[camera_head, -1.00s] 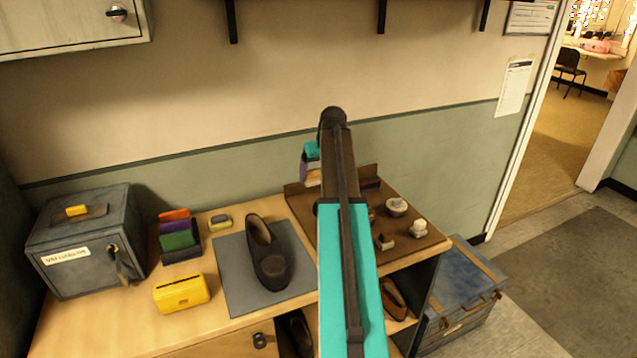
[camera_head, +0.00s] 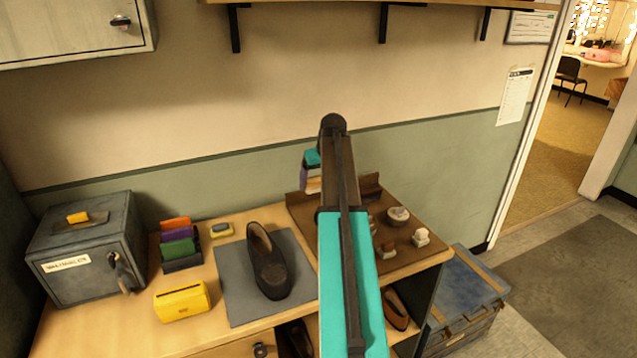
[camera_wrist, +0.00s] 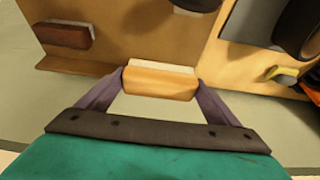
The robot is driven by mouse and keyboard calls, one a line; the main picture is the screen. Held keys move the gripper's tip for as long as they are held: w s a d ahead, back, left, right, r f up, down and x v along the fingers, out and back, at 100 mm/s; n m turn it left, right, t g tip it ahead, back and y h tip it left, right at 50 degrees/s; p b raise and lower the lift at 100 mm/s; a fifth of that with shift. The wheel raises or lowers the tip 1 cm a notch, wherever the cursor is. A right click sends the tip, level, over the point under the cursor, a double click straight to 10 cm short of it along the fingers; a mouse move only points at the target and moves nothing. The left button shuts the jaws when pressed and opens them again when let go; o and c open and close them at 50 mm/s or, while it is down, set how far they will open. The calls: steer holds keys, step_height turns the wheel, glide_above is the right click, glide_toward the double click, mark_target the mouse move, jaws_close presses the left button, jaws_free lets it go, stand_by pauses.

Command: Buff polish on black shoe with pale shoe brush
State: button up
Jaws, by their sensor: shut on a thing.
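My gripper (camera_wrist: 160,84) is shut on the pale shoe brush (camera_wrist: 160,80), which has a light tan wooden back and a whitish bristle edge. In the head view my gripper (camera_head: 312,178) is held up behind my arm, above the back of the bench, and the brush is mostly hidden. The black shoe (camera_head: 269,265) lies on a grey mat (camera_head: 237,300) left of my arm. Part of the black shoe (camera_wrist: 300,25) shows at the upper right of the wrist view. The brush is apart from it.
A brown tray (camera_head: 425,255) right of the mat holds a dark brush (camera_wrist: 65,35) and several small items. A yellow box (camera_head: 182,301), a coloured stack (camera_head: 178,248), a small yellow-grey block (camera_head: 221,230) and a grey lockbox (camera_head: 85,255) stand left. A shelf (camera_head: 420,2) hangs above.

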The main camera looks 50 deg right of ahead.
steer(key=w+a+n, duration=0.1)
steer(key=w+a, duration=0.4)
steer(key=a, duration=0.8)
steer(key=a+r+n+y+b, duration=0.1)
steer(key=a+r+n, duration=0.2)
steer(key=a, duration=3.8)
steer(key=shift+w+a+y, duration=0.2)
steer(key=shift+a+y, duration=0.1)
steer(key=shift+y, duration=0.1)
